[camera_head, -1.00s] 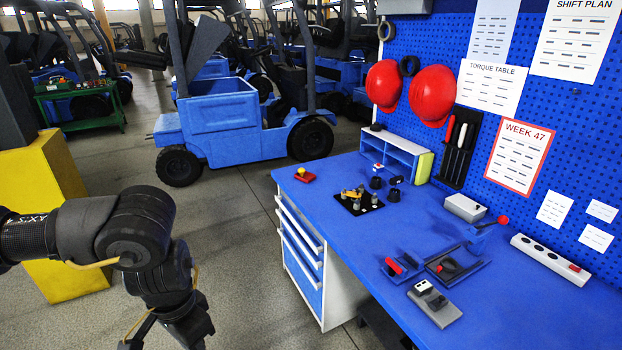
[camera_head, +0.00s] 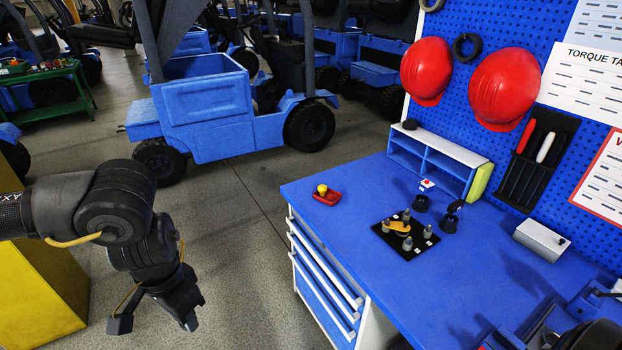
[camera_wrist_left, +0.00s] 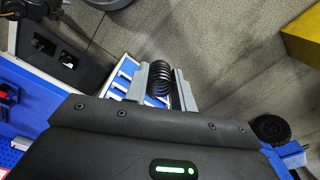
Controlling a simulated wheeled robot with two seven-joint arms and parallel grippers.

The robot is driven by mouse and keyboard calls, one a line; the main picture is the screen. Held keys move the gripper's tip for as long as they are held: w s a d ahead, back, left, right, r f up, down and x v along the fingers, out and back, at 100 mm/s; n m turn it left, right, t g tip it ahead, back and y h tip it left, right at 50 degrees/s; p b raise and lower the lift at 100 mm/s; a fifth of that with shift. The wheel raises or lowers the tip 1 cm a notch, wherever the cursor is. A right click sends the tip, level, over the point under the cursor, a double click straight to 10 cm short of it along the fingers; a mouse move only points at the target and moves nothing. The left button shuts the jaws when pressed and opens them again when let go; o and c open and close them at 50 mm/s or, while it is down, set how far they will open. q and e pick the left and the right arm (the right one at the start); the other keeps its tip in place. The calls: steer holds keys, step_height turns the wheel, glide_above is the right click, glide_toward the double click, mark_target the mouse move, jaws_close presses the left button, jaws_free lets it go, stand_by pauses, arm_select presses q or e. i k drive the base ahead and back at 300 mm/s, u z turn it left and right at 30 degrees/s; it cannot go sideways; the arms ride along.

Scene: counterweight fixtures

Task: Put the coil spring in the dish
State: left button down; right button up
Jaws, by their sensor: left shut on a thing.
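My left gripper (camera_head: 155,318) hangs above the floor, left of the blue workbench and apart from it. In the left wrist view its grey jaws (camera_wrist_left: 184,90) are shut on a black coil spring (camera_wrist_left: 159,80). In the head view I cannot make the spring out. A small red dish (camera_head: 327,199) lies near the far left corner of the bench top, with a yellow piece (camera_head: 322,189) in or on it. The gripper is left of the dish and well away from it. My right gripper is not in view.
The bench top (camera_head: 350,215) is bare around the dish. A black plate with several pegs (camera_head: 384,238) and dark cups (camera_head: 421,204) stand to its right. A low shelf (camera_head: 437,163) stands behind. Drawers (camera_head: 318,275) face the gripper. A blue vehicle (camera_head: 207,120) stands beyond.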

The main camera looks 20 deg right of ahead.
mark_target(333, 200)
steer(key=i, duration=1.2)
steer(key=z, duration=2)
steer(key=i, duration=0.45)
steer(key=z, duration=0.6)
